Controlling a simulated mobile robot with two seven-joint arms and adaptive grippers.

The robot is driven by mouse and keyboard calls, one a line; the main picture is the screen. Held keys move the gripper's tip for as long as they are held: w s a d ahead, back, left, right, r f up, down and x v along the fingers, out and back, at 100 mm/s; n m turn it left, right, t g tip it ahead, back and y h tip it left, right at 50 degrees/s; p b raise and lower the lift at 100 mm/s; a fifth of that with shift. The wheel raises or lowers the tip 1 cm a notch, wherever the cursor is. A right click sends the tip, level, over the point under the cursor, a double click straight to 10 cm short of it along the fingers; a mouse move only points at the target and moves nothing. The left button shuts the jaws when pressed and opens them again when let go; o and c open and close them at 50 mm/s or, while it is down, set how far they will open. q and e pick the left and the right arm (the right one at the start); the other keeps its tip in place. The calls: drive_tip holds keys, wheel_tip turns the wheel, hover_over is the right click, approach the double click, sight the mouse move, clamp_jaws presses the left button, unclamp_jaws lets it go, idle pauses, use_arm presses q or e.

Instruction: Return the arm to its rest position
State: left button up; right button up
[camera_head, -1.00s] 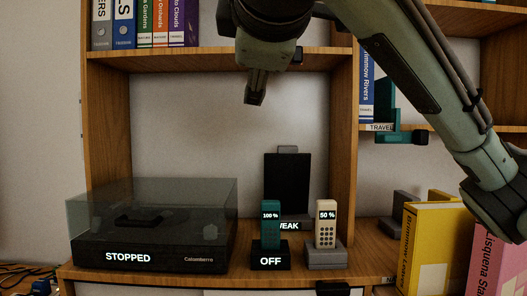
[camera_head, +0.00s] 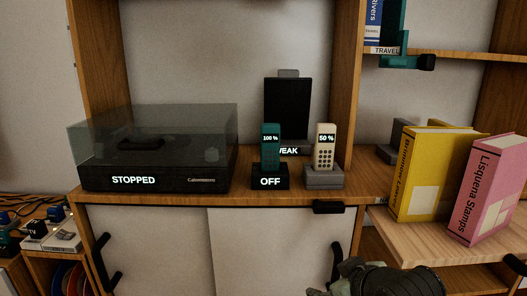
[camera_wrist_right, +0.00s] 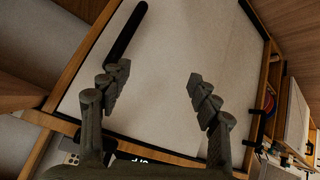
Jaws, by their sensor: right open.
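My right gripper (camera_head: 338,282) is low at the bottom edge of the head view, in front of the cabinet doors and below the shelf top. Part of it is cut off by the frame. In the right wrist view its two fingers (camera_wrist_right: 158,95) are spread wide with nothing between them. A pale cabinet door (camera_wrist_right: 160,50) with a long black handle (camera_wrist_right: 126,32) lies beyond the fingers. My left gripper is not in view.
On the shelf stand a record player (camera_head: 155,180) marked STOPPED, a teal phone (camera_head: 270,145), a beige phone (camera_head: 325,147) and a black panel (camera_head: 287,108). Yellow (camera_head: 430,175) and pink (camera_head: 485,190) books stand right. A black handle (camera_head: 336,262) is beside my gripper.

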drive_tip(key=s+d+f+m+g+h, duration=0.2)
drive_tip(key=s+d+f, duration=0.45)
drive_tip(key=s, duration=0.35)
drive_tip(key=s+d+f+m+g+h, duration=0.1)
drive_tip(key=s+d+f+m+g, duration=0.1)
drive_tip(key=s+d+f, duration=0.5)
use_arm(q)
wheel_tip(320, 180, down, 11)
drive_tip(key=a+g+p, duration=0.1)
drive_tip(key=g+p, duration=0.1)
drive_tip(key=p, duration=0.3)
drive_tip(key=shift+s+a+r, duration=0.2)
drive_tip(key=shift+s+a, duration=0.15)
use_arm(e)
wheel_tip(320, 180, down, 12)
drive_tip(key=s+g, duration=0.2)
drive_tip(key=shift+s, duration=0.4)
